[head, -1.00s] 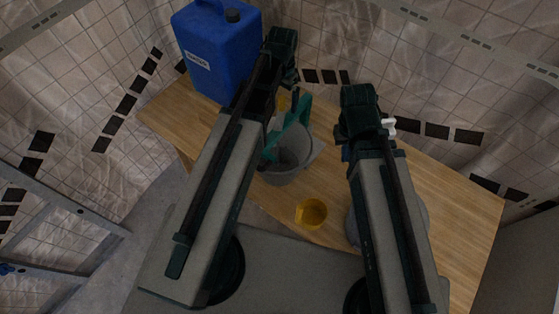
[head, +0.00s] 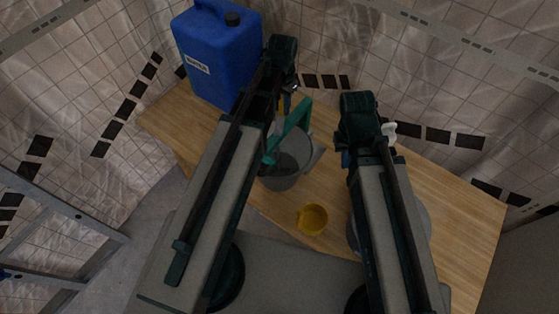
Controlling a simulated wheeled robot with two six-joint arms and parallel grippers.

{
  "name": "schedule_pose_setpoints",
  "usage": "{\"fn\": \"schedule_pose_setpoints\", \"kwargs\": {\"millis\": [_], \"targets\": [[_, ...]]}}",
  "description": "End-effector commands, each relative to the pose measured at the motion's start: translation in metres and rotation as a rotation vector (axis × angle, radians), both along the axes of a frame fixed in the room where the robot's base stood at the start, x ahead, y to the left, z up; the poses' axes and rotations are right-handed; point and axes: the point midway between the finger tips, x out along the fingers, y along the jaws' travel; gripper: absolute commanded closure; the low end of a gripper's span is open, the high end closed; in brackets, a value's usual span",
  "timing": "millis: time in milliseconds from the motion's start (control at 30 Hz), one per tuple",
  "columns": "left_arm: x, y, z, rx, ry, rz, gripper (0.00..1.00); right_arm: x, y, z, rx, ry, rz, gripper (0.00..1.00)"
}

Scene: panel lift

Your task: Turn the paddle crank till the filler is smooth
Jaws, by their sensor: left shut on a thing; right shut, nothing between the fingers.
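A grey bucket (head: 296,150) stands on the wooden table in the middle of the head view, with dark grey filler (head: 286,164) inside. The teal paddle crank (head: 294,122) slants across its mouth. My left gripper (head: 284,101) is above the bucket's far side, shut on the paddle crank; the grip itself is mostly hidden by my forearm and wrist. My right gripper (head: 346,158) is shut and empty, right of the bucket, partly hidden under its own wrist. The filler's surface is too small and shaded to judge.
A blue jerrycan (head: 218,55) stands at the table's back left. A yellow cup (head: 312,219) sits near the front edge. A grey round thing (head: 421,222) is partly hidden under my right arm. The wooden table (head: 455,215) is clear at the right.

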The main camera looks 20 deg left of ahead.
Motion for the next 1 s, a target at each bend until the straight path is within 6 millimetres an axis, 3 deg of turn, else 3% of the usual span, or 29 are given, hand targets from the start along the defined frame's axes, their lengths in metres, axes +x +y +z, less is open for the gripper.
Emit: {"fn": "schedule_pose_setpoints", "kwargs": {"millis": [267,700,1000], "targets": [[-0.001,0.002,0.000,0.000,0.000,0.001,1.00,0.000,0.000,0.000,0.000,0.000,0.000,1.00],[-0.026,0.044,0.000,-0.001,0.004,0.002,1.00,0.000,0.000,0.000,0.000,0.000,0.000,1.00],[-0.032,0.048,0.000,-0.001,0.001,0.000,1.00,0.000,0.000,0.000,0.000,0.000,0.000,1.00]]}}
